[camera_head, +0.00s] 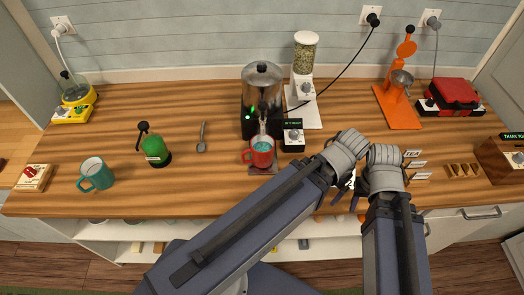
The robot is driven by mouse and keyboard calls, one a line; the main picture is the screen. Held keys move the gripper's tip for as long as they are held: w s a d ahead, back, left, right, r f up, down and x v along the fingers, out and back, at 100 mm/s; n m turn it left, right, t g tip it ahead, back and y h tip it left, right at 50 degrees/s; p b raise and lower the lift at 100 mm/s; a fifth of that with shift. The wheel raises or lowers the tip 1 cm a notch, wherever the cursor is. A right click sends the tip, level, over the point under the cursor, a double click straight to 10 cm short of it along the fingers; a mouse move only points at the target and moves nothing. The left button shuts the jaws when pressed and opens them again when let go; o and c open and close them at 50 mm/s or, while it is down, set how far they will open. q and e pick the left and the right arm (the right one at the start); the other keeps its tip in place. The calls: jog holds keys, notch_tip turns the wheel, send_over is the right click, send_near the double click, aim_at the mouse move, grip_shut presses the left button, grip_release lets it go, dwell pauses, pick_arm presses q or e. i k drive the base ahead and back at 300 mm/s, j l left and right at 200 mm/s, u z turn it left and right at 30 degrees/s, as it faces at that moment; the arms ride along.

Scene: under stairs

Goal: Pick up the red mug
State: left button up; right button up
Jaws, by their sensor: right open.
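The red mug (262,154) stands upright on the drip tray of a black dispenser (262,95) near the middle of the counter. Its inside looks teal and its handle points left. My right gripper (351,190) is to the right of the mug, apart from it, near the counter's front edge. My own arm links cover most of it, so its fingers barely show; it is open. My left gripper is not in view.
A small black box (293,137) and grain dispenser (304,75) stand right of the black dispenser. An orange press (399,95) is farther right. The counter left of the mug is mostly clear.

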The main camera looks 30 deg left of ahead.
aim_at(262, 149)
jog(key=k+l+u, duration=0.25)
jog(key=k, duration=0.25)
jog(key=k+u, duration=0.25)
jog(key=k, duration=0.3)
